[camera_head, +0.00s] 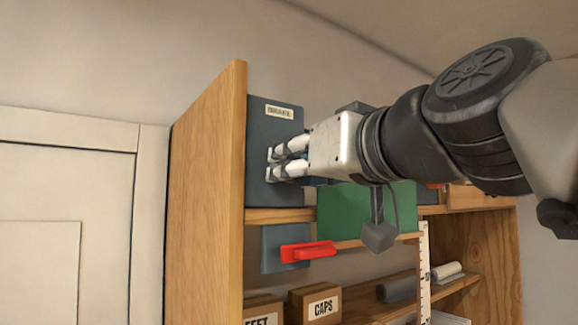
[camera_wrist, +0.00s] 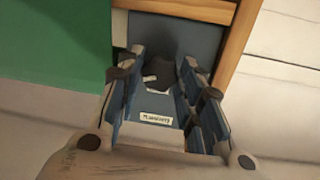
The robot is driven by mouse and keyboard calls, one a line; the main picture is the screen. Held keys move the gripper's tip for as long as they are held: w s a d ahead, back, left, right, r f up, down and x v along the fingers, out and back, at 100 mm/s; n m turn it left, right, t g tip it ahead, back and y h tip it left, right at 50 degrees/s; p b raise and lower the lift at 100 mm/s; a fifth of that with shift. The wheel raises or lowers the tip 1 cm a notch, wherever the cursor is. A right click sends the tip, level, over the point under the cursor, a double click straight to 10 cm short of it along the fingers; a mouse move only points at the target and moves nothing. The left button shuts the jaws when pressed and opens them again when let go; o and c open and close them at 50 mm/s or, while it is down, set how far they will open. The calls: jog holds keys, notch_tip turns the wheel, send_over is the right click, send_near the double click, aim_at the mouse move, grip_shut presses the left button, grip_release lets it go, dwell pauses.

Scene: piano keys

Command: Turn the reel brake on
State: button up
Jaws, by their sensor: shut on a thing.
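A blue-grey panel (camera_head: 285,200) stands upright at the left end of the shelf unit, with a small white label (camera_head: 279,112) that seems to read BRAKE. My gripper (camera_head: 271,163) is at the front of this panel, below the label. In the wrist view, my gripper (camera_wrist: 160,62) has its fingers on both sides of a dark knob (camera_wrist: 168,76) with a small light mark, and is shut on it. The panel (camera_wrist: 180,30) shows behind the knob. The label (camera_wrist: 156,118) shows between the fingers, too small to read surely. In the head view the fingers hide the knob.
A wooden side board (camera_head: 210,190) stands left of the panel. A green panel (camera_head: 345,210) is to the right. A red handle (camera_head: 307,252) sticks out below. Boxes, one marked CAPS (camera_head: 315,303), stand on a lower shelf. A white door (camera_head: 65,230) is far left.

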jog(key=shift+c, duration=1.3)
jog(key=m+p, duration=0.1)
jog(key=m, duration=0.3)
jog(key=o, duration=1.1)
jog(key=shift+c, duration=0.2)
jog(key=v, duration=0.7)
jog(key=shift+d, duration=0.15)
jog(key=shift+s+r, duration=0.15)
jog(key=shift+s, duration=0.05)
